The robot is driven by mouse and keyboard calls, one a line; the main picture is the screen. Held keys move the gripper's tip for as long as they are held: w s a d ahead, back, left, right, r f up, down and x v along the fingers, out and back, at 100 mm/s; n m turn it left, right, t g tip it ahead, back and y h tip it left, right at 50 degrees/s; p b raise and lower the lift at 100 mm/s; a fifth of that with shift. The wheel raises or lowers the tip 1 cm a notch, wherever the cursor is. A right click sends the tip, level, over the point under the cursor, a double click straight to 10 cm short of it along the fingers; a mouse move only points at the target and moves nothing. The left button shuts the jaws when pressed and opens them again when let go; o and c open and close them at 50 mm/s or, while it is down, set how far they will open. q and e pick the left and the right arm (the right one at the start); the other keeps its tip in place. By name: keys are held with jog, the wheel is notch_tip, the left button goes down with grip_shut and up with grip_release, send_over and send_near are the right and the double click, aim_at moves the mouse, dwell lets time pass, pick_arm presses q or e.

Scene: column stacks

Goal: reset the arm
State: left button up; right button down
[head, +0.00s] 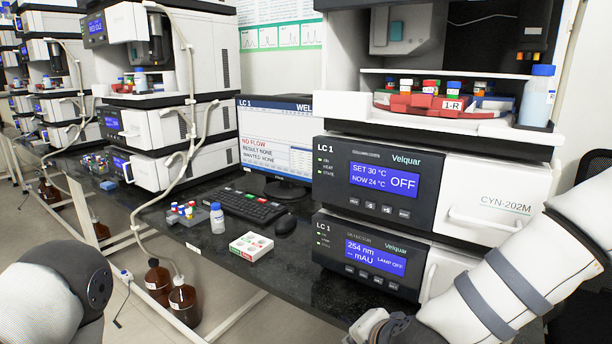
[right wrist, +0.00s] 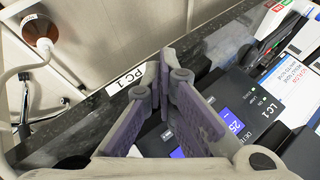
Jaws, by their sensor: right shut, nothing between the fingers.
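My right arm (head: 520,275) comes in from the right in the head view, in front of the lower LC 1 units. Its fingers are cut off or hidden there. In the right wrist view my right gripper (right wrist: 165,72) is shut and empty, its fingertips close together above the black bench edge and the "PC 1" label (right wrist: 126,80). Only a rounded link of my left arm (head: 45,300) shows at the lower left of the head view. Its gripper is not in view.
The LC 1 stack has a column oven (head: 380,190) reading OFF and a detector (head: 370,255). Brown bottles (head: 185,300) stand on the floor.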

jog(key=s+d+f+n+g, duration=0.4)
jog(key=s+f, duration=0.8)
jog(key=s, duration=0.1)
jog(key=s+d+f+n+g, duration=0.1)
jog(key=s+d+g, duration=0.1)
jog(key=s, duration=0.5)
jog(key=s+d+f+n+g+h, duration=0.1)
jog(key=s+d, duration=0.3)
jog(key=s, duration=0.4)
jog(key=s+d+f+n+g, duration=0.2)
jog(key=s+d+f+n, duration=0.1)
jog(key=s, duration=0.5)
jog(key=shift+s+f+g+h, duration=0.15)
jog(key=shift+f+g+h, duration=0.1)
jog(key=shift+g+h, duration=0.15)
